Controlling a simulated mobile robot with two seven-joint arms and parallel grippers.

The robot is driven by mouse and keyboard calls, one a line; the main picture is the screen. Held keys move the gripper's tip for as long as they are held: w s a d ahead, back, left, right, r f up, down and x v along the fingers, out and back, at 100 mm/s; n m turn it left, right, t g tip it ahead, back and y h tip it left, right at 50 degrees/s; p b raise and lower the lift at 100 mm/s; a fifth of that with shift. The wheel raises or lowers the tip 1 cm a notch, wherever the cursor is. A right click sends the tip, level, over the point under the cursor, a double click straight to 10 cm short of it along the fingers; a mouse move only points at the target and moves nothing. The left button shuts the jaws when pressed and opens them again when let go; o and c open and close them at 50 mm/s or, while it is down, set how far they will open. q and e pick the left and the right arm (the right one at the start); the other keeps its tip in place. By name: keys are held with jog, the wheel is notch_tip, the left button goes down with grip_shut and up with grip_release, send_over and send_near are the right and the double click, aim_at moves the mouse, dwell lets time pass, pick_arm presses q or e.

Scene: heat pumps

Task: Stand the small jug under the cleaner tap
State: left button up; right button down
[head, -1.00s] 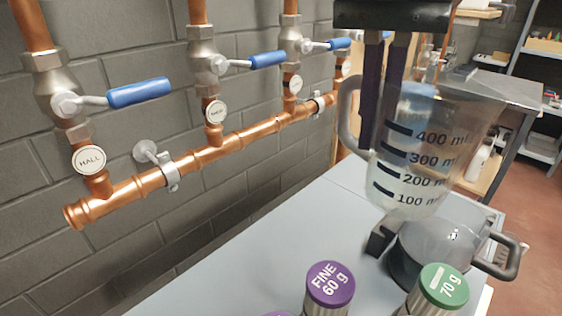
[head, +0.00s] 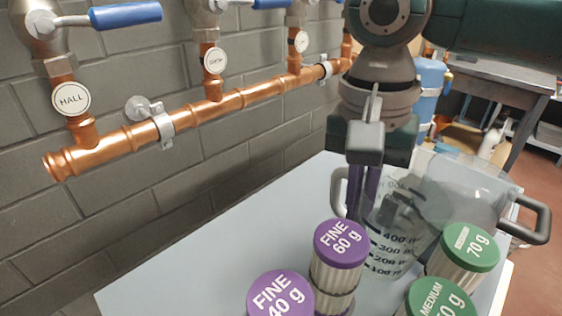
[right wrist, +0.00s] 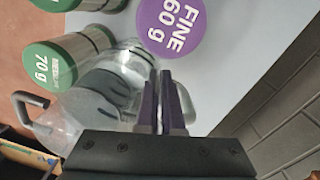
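The small jug (head: 385,250) is clear, with dark 100 to 400 ml marks and a grey handle at its left. It is low over the grey table, among the weights; whether its base touches is hidden. My right gripper (head: 363,205) points down at the jug's handle side, its dark purple fingers close together on the wall or rim. In the right wrist view the jug (right wrist: 120,80) is beside the fingers. Round tags hang under blue-handled taps on the wall; one tag (head: 71,98) reads HALL, the others are too small to read. My left gripper is out of view.
A larger clear jug (head: 465,200) with a dark handle stands close at the right. Purple-topped (head: 340,243) and green-topped (head: 470,247) weights crowd the front. A copper pipe (head: 225,105) runs along the brick wall. The table's left part (head: 210,260) is bare.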

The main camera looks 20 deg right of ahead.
jog(key=shift+f, duration=1.35)
jog(key=c, duration=1.1)
grip_release()
jog(key=shift+f, duration=0.1)
jog(key=shift+o, duration=0.2)
